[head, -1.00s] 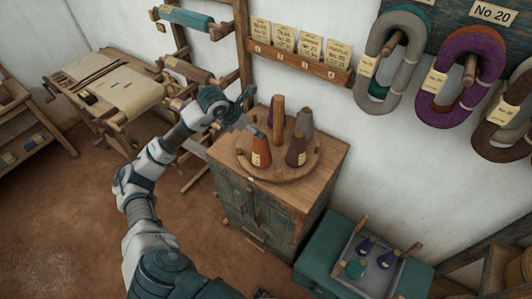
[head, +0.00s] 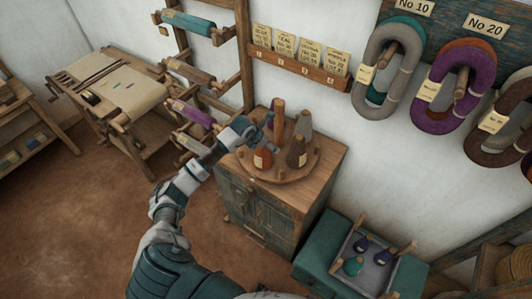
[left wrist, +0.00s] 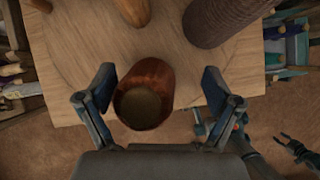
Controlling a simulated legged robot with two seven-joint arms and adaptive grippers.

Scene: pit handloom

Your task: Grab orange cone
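The orange cone (head: 263,159) stands at the front left of a round wooden board on the cabinet, with a pale label on its side. My left gripper (head: 256,135) is just above and behind it in the head view. In the left wrist view the orange cone (left wrist: 146,92) is between the two spread fingers of my left gripper (left wrist: 160,92), nearer the left finger. A gap shows on the right; contact on the left is unclear. What seems to be my right gripper (left wrist: 298,150) shows small at the lower right, its fingers apart and empty.
A brown cone (head: 296,153), a grey cone (head: 305,124) and a wooden post (head: 278,118) stand close by on the round board (head: 285,178). The cabinet (head: 255,205) is against the wall. A teal chest (head: 318,255) with a tray is at the lower right.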

